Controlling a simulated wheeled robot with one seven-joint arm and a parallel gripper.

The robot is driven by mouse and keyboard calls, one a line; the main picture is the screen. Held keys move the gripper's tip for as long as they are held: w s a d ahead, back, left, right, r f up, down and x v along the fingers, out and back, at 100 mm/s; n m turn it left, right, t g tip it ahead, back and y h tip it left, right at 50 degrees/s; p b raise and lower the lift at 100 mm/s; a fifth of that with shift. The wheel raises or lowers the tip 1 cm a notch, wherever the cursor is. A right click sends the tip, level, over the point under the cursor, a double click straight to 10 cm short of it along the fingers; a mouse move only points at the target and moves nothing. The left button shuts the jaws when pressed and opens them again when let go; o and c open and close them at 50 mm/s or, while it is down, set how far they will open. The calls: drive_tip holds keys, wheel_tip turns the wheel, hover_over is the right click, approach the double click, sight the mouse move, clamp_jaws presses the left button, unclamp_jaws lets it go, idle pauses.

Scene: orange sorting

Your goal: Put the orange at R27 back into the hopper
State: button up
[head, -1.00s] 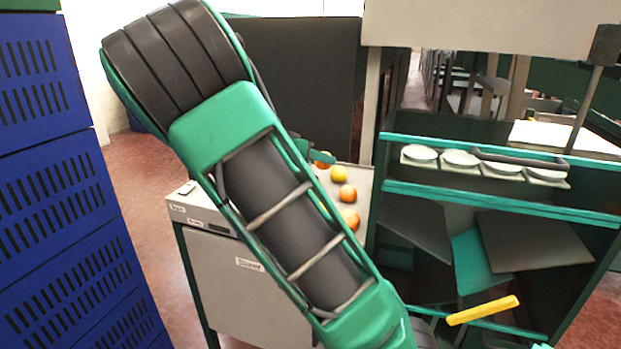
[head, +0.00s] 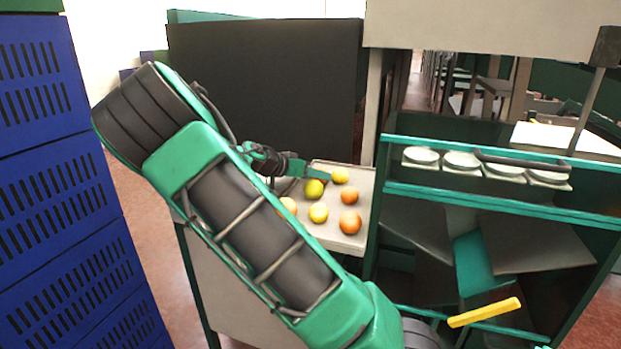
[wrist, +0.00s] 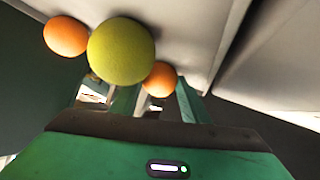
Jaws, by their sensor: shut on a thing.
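My gripper (head: 318,175) is low over the pale tray (head: 338,240) at the middle of the head view. In the wrist view, an orange (wrist: 160,79) sits between the two fingertips, which are shut on it. A yellow-green fruit (wrist: 121,51) is close beside the left finger and partly covers it. It also shows in the head view (head: 314,189), in front of the gripper's tip, and the held orange is mostly hidden there. No R27 label is readable, and nothing in view is marked as the hopper.
A dark panel (head: 265,85) stands behind. Green shelving with white dishes (head: 461,160) is at right. Blue crates (head: 60,210) are stacked at left. My arm hides the tray's left part.

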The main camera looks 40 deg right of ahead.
drive_tip(key=shift+f, duration=0.15)
drive_tip(key=o, duration=1.1)
